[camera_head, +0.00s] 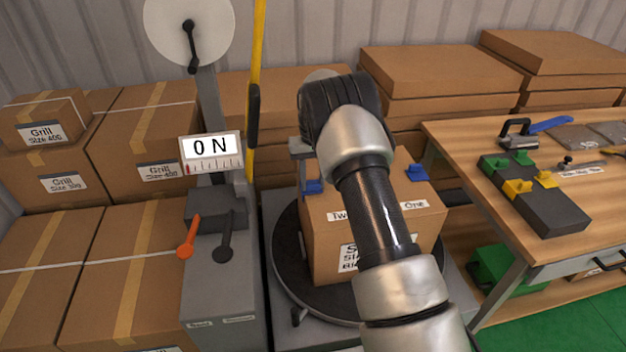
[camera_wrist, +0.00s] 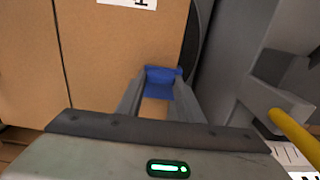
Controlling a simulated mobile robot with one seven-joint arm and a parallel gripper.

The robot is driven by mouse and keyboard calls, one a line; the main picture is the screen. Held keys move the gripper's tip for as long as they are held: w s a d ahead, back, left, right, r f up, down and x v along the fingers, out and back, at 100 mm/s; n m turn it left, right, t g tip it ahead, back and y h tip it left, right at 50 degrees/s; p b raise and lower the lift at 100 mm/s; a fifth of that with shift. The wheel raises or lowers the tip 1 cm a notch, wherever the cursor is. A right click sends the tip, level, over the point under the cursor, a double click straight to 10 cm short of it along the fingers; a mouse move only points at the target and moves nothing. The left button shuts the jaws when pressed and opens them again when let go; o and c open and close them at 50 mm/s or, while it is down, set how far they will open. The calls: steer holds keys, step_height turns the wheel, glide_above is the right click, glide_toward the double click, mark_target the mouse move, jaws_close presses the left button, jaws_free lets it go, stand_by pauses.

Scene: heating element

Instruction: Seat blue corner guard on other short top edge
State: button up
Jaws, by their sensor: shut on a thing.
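The cardboard box (camera_head: 331,238) stands on a dark round turntable (camera_head: 285,262). One blue corner guard (camera_head: 417,173) sits on the box's right top edge. Another blue corner guard (camera_head: 313,187) is at the left top edge, below my gripper (camera_head: 302,165). In the wrist view my gripper (camera_wrist: 160,98) is shut on this blue guard (camera_wrist: 160,80), which lies between the fingertips against the box (camera_wrist: 120,60). I cannot tell whether it is fully seated. My arm hides the middle of the box top.
A grey machine with a "0 N" display (camera_head: 211,147), an orange lever (camera_head: 188,236) and a yellow strap (camera_head: 257,60) stands close to the left. A workbench (camera_head: 455,135) at right carries a dark block (camera_head: 535,197) with green and yellow guards. Stacked boxes line the wall.

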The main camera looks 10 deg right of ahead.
steer(key=shift+f, duration=0.1)
steer(key=o, duration=1.1)
step_height(320, 180, up, 17)
steer(key=shift+r+p, duration=0.2)
steer(key=shift+p, duration=0.25)
